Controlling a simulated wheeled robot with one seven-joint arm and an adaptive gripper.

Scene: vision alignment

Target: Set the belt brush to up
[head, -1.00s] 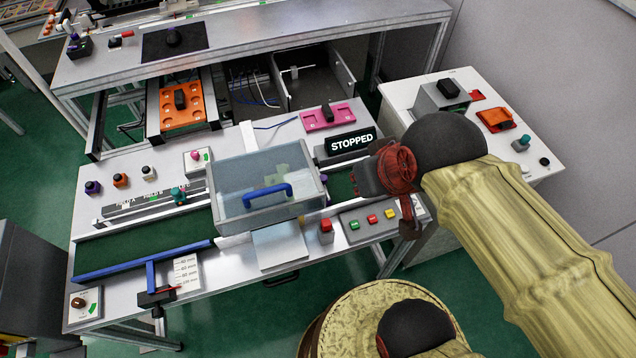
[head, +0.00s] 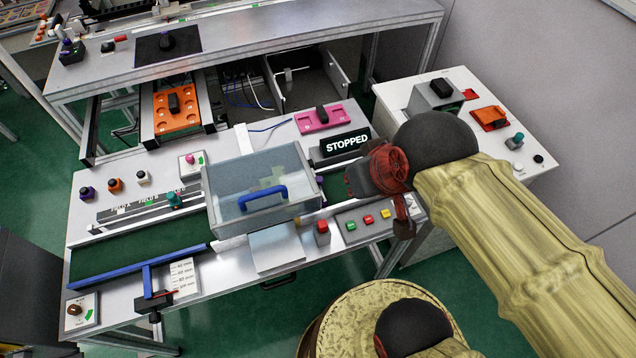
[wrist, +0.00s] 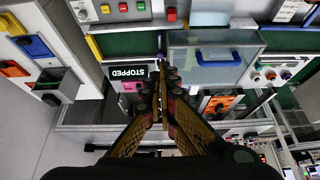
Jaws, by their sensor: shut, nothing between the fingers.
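No part is clearly labelled as the belt brush.
A clear cover with a blue handle (head: 262,196) stands over the belt. A red button (head: 322,232) and a panel of coloured buttons (head: 368,221) line the front edge. A brown knob (head: 75,309) sits at front left. A white cabinet (head: 535,140) stands at right.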

